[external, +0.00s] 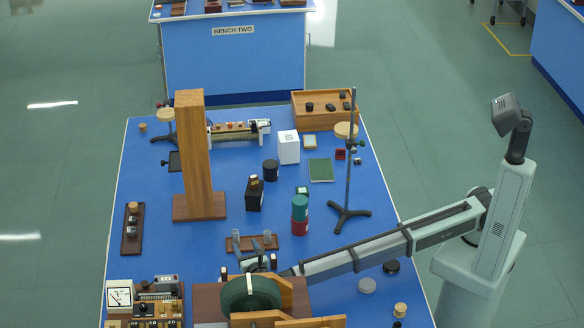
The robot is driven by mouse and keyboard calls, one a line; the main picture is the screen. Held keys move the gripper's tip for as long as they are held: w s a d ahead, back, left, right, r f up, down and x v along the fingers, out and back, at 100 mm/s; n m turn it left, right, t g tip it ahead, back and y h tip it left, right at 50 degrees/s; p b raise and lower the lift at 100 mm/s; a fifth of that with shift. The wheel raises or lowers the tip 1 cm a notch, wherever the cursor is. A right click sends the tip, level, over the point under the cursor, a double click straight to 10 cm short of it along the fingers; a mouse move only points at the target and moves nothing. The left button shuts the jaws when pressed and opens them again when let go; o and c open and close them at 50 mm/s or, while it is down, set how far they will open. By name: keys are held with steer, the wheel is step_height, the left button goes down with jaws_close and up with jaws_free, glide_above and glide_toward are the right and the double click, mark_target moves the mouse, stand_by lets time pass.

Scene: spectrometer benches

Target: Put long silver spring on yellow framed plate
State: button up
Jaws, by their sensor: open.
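My gripper (249,248) is open over the small wooden rack with clear tubes, near the middle front of the bench. I see nothing held between its fingers, though they are small in this view. I cannot make out a long silver spring; it may be hidden or too small. A flat green plate with a thin pale edge (321,170) lies right of centre, well behind my gripper. I cannot tell which, if either, is the yellow framed plate.
A tall wooden post (193,150) stands left of centre. A tripod stand with a tall rod (349,190) and a green-and-red cylinder (300,215) stand right of my gripper. A dark green wheel (250,294) in a wooden frame is in front.

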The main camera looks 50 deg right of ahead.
glide_toward(242, 227)
steer(key=shift+v, duration=1.05)
steer(key=shift+w+a+f, duration=0.1)
steer(key=shift+f, duration=0.1)
steer(key=shift+w+f, duration=0.1)
steer(key=shift+w, duration=0.1)
steer(key=x, duration=0.8)
steer(key=shift+s, duration=0.1)
steer(key=shift+r+x, duration=0.1)
steer(key=shift+x, duration=1.3)
steer(key=shift+r+x, duration=0.15)
steer(key=shift+x, duration=1.2)
steer(key=shift+s+d, duration=0.1)
steer(key=shift+d, duration=0.1)
steer(key=c, duration=1.1)
steer(key=shift+r, duration=0.1)
